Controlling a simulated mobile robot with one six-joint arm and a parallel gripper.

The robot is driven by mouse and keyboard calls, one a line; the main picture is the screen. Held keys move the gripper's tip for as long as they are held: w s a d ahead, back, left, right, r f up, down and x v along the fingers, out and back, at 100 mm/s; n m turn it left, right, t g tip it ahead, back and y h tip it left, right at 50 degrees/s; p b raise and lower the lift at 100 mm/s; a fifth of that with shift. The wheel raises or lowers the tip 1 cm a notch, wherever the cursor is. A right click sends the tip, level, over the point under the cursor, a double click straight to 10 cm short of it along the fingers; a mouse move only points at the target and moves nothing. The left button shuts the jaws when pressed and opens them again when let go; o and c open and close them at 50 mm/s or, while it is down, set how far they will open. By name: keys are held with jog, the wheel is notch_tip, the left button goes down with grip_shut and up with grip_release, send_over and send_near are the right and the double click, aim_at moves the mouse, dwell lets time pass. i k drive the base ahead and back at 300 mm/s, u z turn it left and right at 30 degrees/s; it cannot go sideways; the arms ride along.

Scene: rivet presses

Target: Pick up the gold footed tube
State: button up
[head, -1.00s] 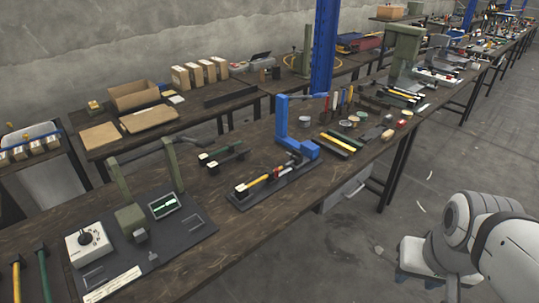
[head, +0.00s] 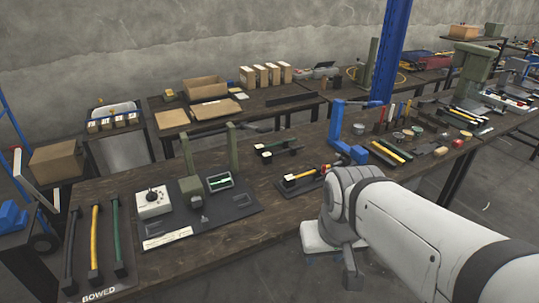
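Several tubes with a yellow-gold body and dark block ends show in the head view. One yellow tube (head: 95,238) lies in the dark rack at the lower left marked "BOWED", between a black tube (head: 71,246) and a green tube (head: 118,233). Another yellow tube (head: 303,177) lies in the fixture of the blue press (head: 345,140). A third yellow tube (head: 392,151) lies in a group at the right. I cannot tell which is meant. My arm reaches in from the lower right. Its end is in front of the bench edge, partly hidden, and its fingers are unclear.
A blue post (head: 388,65) rises behind the bench. Cartons (head: 265,75) stand on the back bench. The bench front near the mat is bare.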

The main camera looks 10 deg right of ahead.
aim_at(289, 181)
jog(key=z, duration=0.05)
jog(key=i, duration=1)
jog(key=u, duration=0.05)
